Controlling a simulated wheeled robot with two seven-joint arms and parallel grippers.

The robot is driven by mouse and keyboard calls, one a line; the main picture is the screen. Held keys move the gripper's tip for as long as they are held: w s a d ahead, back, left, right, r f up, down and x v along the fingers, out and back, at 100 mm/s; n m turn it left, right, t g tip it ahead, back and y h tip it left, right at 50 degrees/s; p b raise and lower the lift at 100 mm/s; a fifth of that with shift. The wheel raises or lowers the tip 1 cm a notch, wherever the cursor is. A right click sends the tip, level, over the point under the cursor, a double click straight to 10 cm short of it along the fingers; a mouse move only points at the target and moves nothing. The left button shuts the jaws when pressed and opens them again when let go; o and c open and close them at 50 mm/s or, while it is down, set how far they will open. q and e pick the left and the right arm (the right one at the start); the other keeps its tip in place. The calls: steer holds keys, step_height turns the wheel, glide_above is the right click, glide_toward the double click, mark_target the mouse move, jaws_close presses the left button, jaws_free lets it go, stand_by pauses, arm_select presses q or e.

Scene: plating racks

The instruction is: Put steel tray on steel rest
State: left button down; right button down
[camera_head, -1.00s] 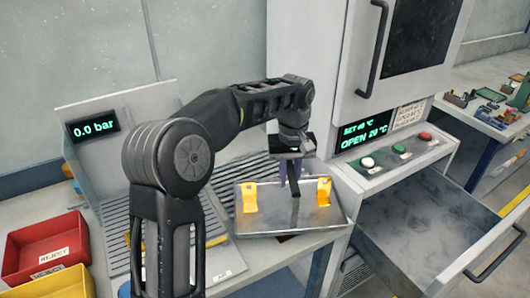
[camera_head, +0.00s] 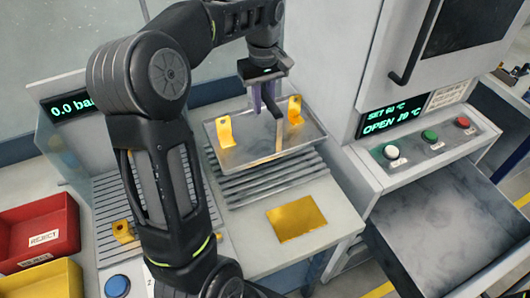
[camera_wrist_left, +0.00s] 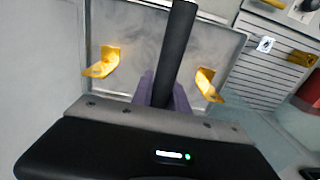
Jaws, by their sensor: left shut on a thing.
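The steel tray (camera_head: 246,137) is a shallow grey pan with two upright yellow brackets (camera_head: 225,131) and a dark post. My left gripper (camera_head: 264,104) is above its middle, its purple fingers shut on the post. In the left wrist view the tray (camera_wrist_left: 135,42) shows behind the dark post (camera_wrist_left: 176,50), with a bracket at each side. The steel rest, a ribbed grey rack (camera_head: 275,180), lies under the tray. Its front slats show; the tray hides its back. I cannot tell whether the tray touches it. My right gripper is not in view.
A yellow square (camera_head: 297,218) lies on the bench in front of the rest. An open drawer (camera_head: 440,230) and a button panel (camera_head: 425,143) are at the right. A red bin (camera_head: 40,235) and a yellow bin (camera_head: 50,276) are at the left.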

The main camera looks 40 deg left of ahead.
arm_select(q)
glide_above(264, 132)
steer(key=shift+a+f, duration=0.1)
steer(key=shift+f, duration=2.35)
steer(key=shift+f, duration=2.6)
steer(key=c, duration=1.8)
jaws_free()
steer(key=shift+f, duration=0.15)
steer(key=o, duration=0.5)
step_height(264, 132, up, 12)
steer(key=shift+r, duration=0.2)
